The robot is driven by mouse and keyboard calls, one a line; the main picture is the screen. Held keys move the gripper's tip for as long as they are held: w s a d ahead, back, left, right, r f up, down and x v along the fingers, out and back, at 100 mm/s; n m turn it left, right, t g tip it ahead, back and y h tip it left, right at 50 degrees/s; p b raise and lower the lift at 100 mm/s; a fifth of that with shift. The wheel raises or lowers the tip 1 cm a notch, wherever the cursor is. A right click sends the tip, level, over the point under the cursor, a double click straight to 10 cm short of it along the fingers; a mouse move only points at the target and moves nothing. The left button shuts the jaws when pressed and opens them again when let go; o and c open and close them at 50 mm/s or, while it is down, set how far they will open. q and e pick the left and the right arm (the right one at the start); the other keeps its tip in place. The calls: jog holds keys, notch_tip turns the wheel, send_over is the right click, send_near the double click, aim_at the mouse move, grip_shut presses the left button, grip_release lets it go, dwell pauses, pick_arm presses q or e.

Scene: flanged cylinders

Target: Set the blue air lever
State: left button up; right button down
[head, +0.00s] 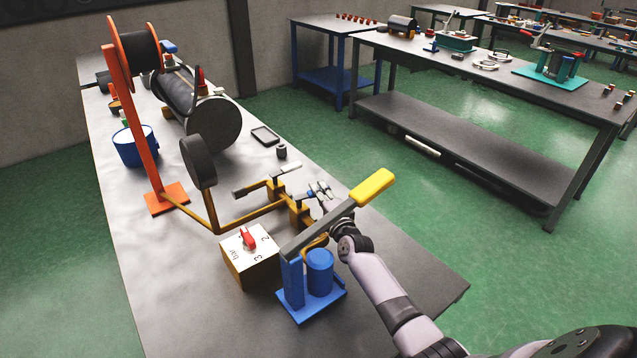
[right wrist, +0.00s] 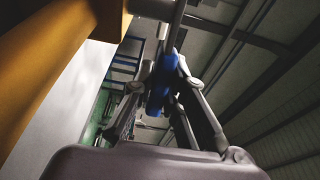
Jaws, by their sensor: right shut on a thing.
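The blue air lever (head: 311,193) is a small blue handle on the brass pipe fitting (head: 297,211) in the middle of the near table. My right gripper (head: 321,190) is at this lever, partly hidden behind the grey bar of the press. In the right wrist view the blue lever (right wrist: 162,88) sits between the two fingers, and my right gripper (right wrist: 165,80) is shut on it. A grey stem runs up from the blue part there. My left gripper is not in view.
A blue press (head: 319,272) with a long yellow-handled bar (head: 371,188) stands close in front of my right arm. A numbered box (head: 252,266) with a red knob is beside it. A black disc (head: 198,162) and an orange reel stand (head: 140,130) are farther left.

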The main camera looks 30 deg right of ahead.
jog(key=shift+r, duration=0.2)
jog(key=c, duration=1.6)
grip_release()
jog(key=shift+f, duration=0.15)
